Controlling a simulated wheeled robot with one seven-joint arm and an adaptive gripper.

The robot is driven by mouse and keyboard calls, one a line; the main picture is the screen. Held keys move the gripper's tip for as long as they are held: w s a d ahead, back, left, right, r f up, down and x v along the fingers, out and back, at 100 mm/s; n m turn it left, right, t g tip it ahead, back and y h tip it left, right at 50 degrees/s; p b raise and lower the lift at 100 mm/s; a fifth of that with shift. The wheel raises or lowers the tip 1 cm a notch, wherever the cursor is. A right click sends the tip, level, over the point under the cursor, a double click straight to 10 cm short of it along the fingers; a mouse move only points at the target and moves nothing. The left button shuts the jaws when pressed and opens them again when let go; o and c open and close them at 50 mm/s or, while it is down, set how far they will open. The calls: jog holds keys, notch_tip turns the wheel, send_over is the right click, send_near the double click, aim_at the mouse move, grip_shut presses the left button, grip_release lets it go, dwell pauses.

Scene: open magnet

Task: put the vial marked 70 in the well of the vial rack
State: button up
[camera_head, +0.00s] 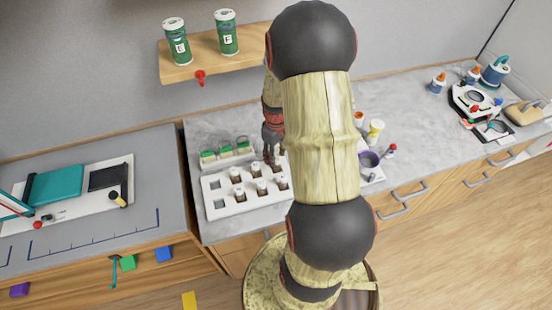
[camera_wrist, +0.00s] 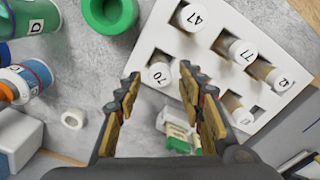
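The vial marked 70 (camera_wrist: 160,72) has a white cap and brown contents. In the wrist view it stands at the corner of the white vial rack (camera_wrist: 147,42). My gripper (camera_wrist: 157,80) is open, one finger on each side of the vial's cap in that picture. I cannot tell how far above it the fingertips are. Vials marked 47 (camera_wrist: 191,17), 77 (camera_wrist: 243,51) and 42 (camera_wrist: 280,79) stand in the same rack. In the head view my gripper (camera_head: 272,147) is over the back of the rack (camera_head: 247,205), whose left end shows two empty square wells.
A small holder with green parts (camera_head: 228,152) stands behind the rack. A green ring-shaped item (camera_wrist: 110,14), a bottle marked D (camera_wrist: 35,18) and a white ring (camera_wrist: 73,119) lie around in the wrist view. A shelf (camera_head: 205,58) with two green jars hangs above the counter.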

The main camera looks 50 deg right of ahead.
jog(key=w+a+r+t, duration=0.1)
jog(key=a+r, duration=0.2)
jog(key=r, duration=0.5)
jog(key=w+a+r, duration=0.2)
jog(key=a+r, duration=0.1)
jog(key=r, duration=0.5)
jog(key=s+a+r+t, duration=0.2)
jog(key=s+a+r, duration=0.2)
jog(key=a+r, duration=0.3)
jog(key=s+a+r+t, duration=0.2)
jog(key=s+a+r, duration=0.3)
jog(key=a, duration=1.2)
notch_tip(320, 180, up, 3)
jog(key=shift+s+r+n+t+p, duration=0.15)
jog(key=shift+n+t+p, duration=0.15)
